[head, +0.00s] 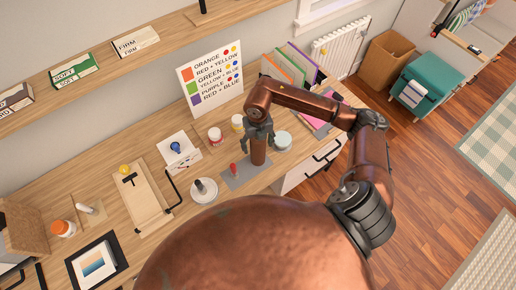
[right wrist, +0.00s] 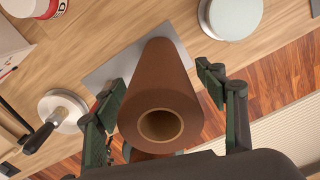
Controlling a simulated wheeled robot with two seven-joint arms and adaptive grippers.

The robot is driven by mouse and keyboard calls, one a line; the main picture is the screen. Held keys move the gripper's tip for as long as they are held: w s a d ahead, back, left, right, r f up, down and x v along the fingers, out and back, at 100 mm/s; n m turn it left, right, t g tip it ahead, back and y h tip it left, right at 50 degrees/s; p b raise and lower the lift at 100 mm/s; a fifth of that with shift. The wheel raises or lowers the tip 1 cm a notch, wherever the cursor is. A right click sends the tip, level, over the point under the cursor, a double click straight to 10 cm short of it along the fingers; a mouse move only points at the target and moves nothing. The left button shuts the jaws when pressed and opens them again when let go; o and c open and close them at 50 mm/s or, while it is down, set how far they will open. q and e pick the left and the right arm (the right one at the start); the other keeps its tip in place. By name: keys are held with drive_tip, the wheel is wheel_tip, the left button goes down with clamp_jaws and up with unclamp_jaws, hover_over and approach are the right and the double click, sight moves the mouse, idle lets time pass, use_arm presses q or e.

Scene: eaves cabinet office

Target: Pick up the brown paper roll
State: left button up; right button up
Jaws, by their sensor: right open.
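The brown paper roll (head: 258,152) stands upright on a grey mat (head: 238,178) on the wooden desk in the head view. In the right wrist view the roll (right wrist: 160,85) is seen from above, with its hollow end facing the camera. My right gripper (head: 259,133) is over the top of the roll, its jaws open. In the right wrist view the two fingers of the gripper (right wrist: 160,90) are on either side of the roll, with a visible gap on the right; contact on the left is hard to tell. My left gripper is not in view.
A red-topped item (head: 233,170) stands close left of the roll. A round white-lidded jar (head: 282,141) is close right. A white dish (head: 203,191) with a dark-handled tool and paint jars (head: 215,136) are nearby. The desk's front edge is close to the mat.

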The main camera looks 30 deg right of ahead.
drive_tip(key=shift+f, duration=0.8)
drive_tip(key=shift+c, duration=0.3)
drive_tip(key=c, duration=1.3)
